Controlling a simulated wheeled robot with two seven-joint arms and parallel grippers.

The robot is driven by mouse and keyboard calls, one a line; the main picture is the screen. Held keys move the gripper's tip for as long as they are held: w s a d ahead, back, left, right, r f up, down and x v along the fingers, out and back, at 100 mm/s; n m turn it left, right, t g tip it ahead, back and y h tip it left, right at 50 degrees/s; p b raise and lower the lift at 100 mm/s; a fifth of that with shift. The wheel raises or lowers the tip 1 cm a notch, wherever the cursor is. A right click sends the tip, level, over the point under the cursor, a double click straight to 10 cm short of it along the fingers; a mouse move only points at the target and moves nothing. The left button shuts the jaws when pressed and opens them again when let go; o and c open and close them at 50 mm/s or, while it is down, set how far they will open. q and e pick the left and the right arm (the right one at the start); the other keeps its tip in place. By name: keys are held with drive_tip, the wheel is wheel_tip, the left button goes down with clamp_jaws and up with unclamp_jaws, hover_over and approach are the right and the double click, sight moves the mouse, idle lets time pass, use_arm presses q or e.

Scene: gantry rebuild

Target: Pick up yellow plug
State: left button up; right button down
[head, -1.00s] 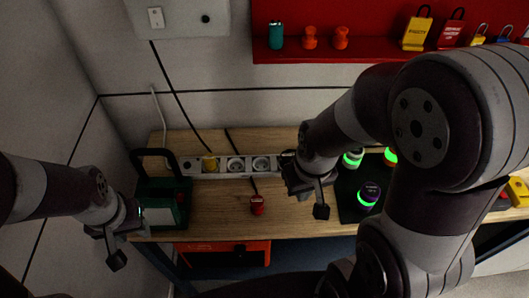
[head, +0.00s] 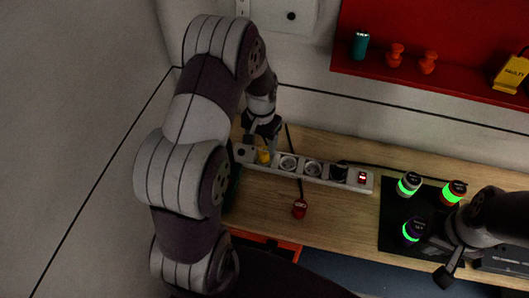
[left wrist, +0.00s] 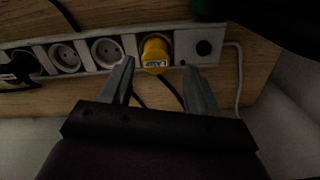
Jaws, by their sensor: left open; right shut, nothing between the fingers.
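The yellow plug (left wrist: 155,54) sits in a socket of the white power strip (left wrist: 86,68), near the strip's end. It also shows in the head view (head: 264,157), just below my left gripper (head: 262,138). In the left wrist view my left gripper (left wrist: 160,75) is open, with one finger on each side of the plug's near edge. I cannot tell whether the fingers touch it. My right gripper (head: 452,262) is in the head view at the lower right, shut and empty, away from the plug.
A black plug (left wrist: 20,66) sits in the strip's far end. A red plug (head: 300,208) lies on the wooden table (head: 345,215). A red shelf (head: 440,83) hangs above. A dark green object (head: 233,188) is partly hidden by my left arm.

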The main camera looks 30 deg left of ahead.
sight(264, 150)
use_arm(q)
drive_tip(key=f, duration=0.1)
drive_tip(key=f+p, duration=0.1)
drive_tip(key=f, duration=0.2)
drive_tip(key=shift+d+f, duration=0.1)
drive_tip(key=shift+d, duration=0.15)
drive_tip(key=shift+f, duration=0.25)
drive_tip(key=c, duration=1)
